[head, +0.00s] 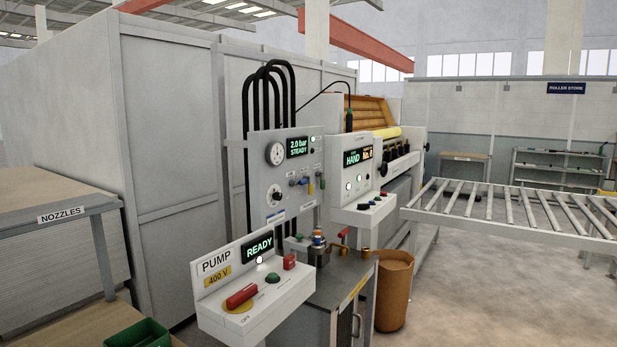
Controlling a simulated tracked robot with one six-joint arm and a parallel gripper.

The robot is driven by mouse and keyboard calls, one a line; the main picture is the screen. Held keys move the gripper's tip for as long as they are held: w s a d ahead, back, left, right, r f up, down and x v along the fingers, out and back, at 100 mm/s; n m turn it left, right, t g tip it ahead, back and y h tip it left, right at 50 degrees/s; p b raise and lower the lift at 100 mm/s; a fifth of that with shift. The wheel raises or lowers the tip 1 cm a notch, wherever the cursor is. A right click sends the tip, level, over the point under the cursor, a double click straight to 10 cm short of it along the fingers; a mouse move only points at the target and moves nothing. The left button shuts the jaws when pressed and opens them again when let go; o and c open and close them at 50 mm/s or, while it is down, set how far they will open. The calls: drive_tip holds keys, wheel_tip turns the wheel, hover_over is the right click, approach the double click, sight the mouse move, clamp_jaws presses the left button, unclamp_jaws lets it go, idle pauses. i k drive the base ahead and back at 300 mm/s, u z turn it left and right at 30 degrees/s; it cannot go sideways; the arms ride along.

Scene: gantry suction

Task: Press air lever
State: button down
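A grey upright panel (262,200) stands in the middle of the head view. It carries a round gauge (275,154), a display (299,147) reading "2.0 bar STEADY" and a black knob (278,195). Several small coloured levers or valves (311,187) sit in a row on its right side. A small red-ended handle (343,233) shows lower right, above the bench. No readable label tells which one is the air lever. My gripper is not in view.
A pump box (255,290) reading "READY" stands in front, with a red handle and buttons. Right of the panel is a "HAND" console (352,185). A brown bin (393,290) and roller conveyor (520,212) stand right. A nozzle bench (60,215) is left. Floor at lower right is clear.

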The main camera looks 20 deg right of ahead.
sight(302, 183)
drive_tip(key=z, duration=1.85)
drive_tip(key=i, duration=2.1)
